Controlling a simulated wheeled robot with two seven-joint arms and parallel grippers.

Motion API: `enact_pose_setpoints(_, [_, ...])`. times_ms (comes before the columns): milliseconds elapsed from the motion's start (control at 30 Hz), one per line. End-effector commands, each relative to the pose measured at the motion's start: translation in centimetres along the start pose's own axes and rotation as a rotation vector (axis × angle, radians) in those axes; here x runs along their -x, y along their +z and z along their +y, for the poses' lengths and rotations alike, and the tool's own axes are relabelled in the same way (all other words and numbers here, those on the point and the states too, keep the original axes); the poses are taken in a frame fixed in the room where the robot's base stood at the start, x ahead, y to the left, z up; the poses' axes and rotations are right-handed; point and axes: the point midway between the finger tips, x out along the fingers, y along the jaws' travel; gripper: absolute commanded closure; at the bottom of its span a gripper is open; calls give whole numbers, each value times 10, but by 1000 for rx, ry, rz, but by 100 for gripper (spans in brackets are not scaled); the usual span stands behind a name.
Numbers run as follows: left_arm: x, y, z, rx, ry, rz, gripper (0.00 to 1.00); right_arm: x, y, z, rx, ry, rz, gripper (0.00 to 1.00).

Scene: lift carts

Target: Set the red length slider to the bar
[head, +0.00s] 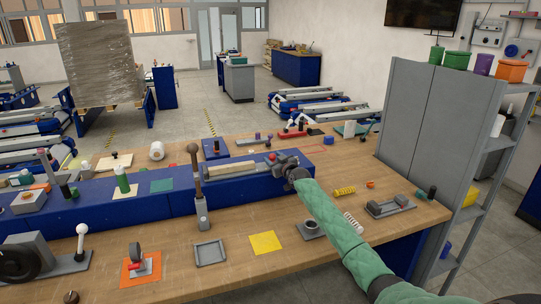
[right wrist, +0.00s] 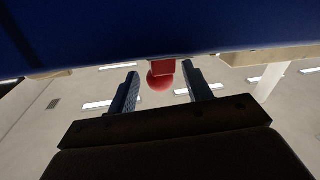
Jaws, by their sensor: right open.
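The red length slider (head: 271,157) shows as a small red spot at the right end of the grey channel on the long blue block. In the right wrist view it is a red block with a round red knob (right wrist: 161,81). The pale wooden bar (head: 231,171) lies in the channel, left of the slider; any gap between them is too small to tell. My right gripper (head: 281,163) is at the slider, partly hiding it. In the right wrist view its open fingers (right wrist: 162,74) stand either side of the knob, with space on both sides. My left gripper is not in view.
A lever with a brown knob (head: 195,165) stands in front of the blue block, left of the bar. A yellow square (head: 265,242) and a grey tray (head: 209,253) lie on the wooden bench. A grey cabinet (head: 430,125) stands at the right.

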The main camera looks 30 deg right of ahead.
Motion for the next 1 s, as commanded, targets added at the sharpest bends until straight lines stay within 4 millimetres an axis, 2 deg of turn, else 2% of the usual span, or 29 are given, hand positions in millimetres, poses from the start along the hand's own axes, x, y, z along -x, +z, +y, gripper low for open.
enact_pose_setpoints(100, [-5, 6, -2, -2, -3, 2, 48, -14, -1, 0, -1, 0, -1, 50])
enact_pose_setpoints(300, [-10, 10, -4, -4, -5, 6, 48, -27, -1, 0, 0, 0, 0, 50])
enact_pose_setpoints(700, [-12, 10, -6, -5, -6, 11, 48, -31, 1, 0, 0, 0, -1, 50])
enact_pose_setpoints(933, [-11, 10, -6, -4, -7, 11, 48, -31, 0, 0, 0, 0, 0, 95])
enact_pose_setpoints(967, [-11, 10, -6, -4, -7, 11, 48, -31, 0, 0, 0, 0, 0, 100])
enact_pose_setpoints(1000, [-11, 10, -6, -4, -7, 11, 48, -31, 0, 0, 0, 0, 0, 100])
